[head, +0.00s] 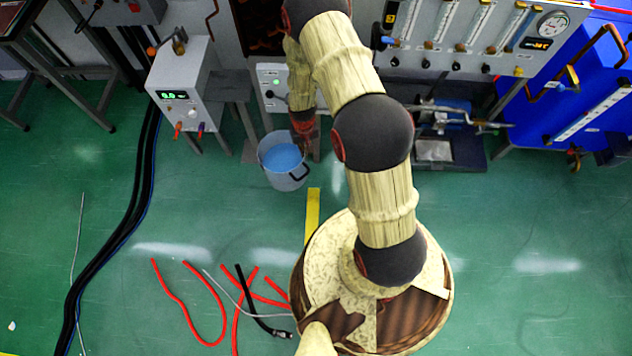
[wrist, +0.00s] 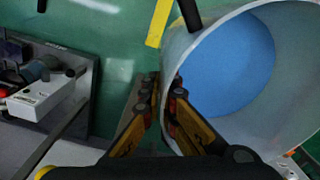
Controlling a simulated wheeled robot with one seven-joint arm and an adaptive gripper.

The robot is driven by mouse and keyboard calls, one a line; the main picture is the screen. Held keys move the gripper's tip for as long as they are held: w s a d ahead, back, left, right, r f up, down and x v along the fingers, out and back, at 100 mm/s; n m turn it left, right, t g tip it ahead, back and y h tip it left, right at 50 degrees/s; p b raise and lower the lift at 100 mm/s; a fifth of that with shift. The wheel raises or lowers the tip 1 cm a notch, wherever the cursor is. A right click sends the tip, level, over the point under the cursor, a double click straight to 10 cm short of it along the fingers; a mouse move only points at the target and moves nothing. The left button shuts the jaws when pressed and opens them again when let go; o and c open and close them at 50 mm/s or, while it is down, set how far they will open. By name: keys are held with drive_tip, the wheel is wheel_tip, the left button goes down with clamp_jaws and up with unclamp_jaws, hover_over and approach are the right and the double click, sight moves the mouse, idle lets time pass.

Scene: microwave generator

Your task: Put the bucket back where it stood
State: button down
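The bucket (head: 272,151) is pale grey with a dark handle and blue contents. In the head view it is upright at the foot of the equipment, just left of the yellow floor strip's upper end. In the wrist view the bucket (wrist: 254,133) fills the right side. My gripper (wrist: 164,88) has its fingertips close together at the bucket's near rim, with the wall apparently between them. In the head view my gripper is partly hidden beside the bucket's upper right. I cannot tell whether the bucket touches the floor.
A white box with a green display (head: 180,92) stands left of the bucket. Black cables (head: 135,207) run down the left floor. Red hoses (head: 172,297) lie in front, beside my base. A yellow strip (head: 312,208) marks the floor. Open green floor (head: 100,170) lies left.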

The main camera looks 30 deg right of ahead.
drive_tip(key=s+d+f+m, duration=0.3)
drive_tip(key=s+d+f, duration=0.3)
drive_tip(key=f, duration=0.3)
drive_tip(key=s+d+f+m, duration=0.3)
drive_tip(key=s+d+f, duration=0.35)
drive_tip(key=f, duration=0.35)
drive_tip(key=s+d+f+m, duration=0.3)
drive_tip(key=s+d+f, duration=0.35)
drive_tip(key=f, duration=0.25)
drive_tip(key=w+a+f+b, duration=0.7)
drive_tip(key=w+f, duration=0.4)
drive_tip(key=f, duration=0.2)
drive_tip(key=shift+w+a+f, duration=0.15)
drive_tip(key=shift+a, duration=0.65)
drive_tip(key=c, duration=2.6)
unclamp_jaws()
drive_tip(key=shift+a+f, duration=0.1)
drive_tip(key=shift+f, duration=0.05)
drive_tip(key=o, duration=0.6)
drive_tip(key=shift+c, duration=0.2)
